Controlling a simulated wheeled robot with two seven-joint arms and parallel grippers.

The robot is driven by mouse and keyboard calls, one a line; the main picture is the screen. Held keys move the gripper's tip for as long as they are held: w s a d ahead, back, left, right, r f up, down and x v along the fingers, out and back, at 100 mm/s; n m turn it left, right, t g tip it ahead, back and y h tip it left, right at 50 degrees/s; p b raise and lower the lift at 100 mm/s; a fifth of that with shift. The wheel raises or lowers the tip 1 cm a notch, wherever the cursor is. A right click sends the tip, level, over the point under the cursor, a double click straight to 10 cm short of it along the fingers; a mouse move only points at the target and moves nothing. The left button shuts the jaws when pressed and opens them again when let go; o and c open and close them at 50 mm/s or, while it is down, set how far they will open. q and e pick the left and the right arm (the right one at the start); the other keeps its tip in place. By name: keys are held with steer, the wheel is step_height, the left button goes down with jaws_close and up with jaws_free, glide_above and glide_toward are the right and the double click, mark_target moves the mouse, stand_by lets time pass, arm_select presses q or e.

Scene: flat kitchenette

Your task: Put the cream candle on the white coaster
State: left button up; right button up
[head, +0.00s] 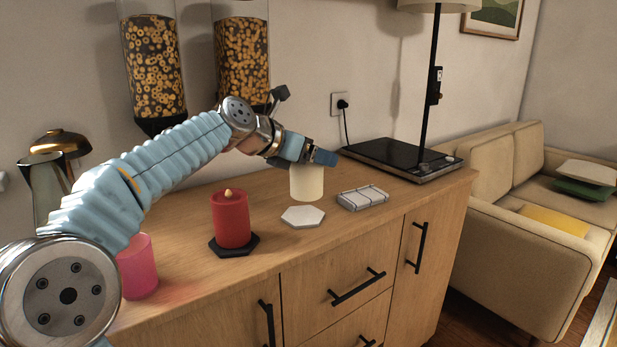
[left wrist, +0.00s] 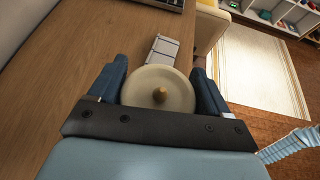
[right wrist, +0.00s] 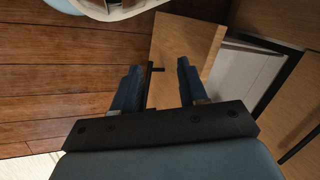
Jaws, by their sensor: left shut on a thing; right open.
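The cream candle (head: 307,184) is held upright by my left gripper (head: 312,158) above the wooden cabinet top. It also shows from above in the left wrist view (left wrist: 143,88), between the two blue fingers of the left gripper (left wrist: 158,90). The white hexagonal coaster (head: 303,216) lies on the cabinet top below the candle, a little nearer the front edge in the picture. The coaster is hidden in the left wrist view. My right gripper (right wrist: 158,85) is open and empty, away from the cabinet top, seen only in the right wrist view.
A red candle (head: 231,220) stands on a black coaster (head: 217,248) to the left. A pink cup (head: 138,266) is further left. A white slatted dish (head: 363,198) lies right of the white coaster.

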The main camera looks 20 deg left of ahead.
mark_target(309, 175)
arm_select(q)
steer(key=shift+w+a+f, duration=0.25)
steer(key=shift+f, duration=0.2)
steer(key=shift+w+a+f, duration=0.2)
steer(key=shift+w+f, duration=0.05)
steer(key=shift+f, duration=0.15)
steer(key=f, duration=0.3)
steer(key=shift+w+a+f, duration=0.1)
steer(key=shift+w+a, duration=0.25)
steer(key=shift+f, duration=0.45)
steer(key=shift+f, duration=0.1)
steer(key=o, duration=1.2)
steer(key=v, duration=1.2)
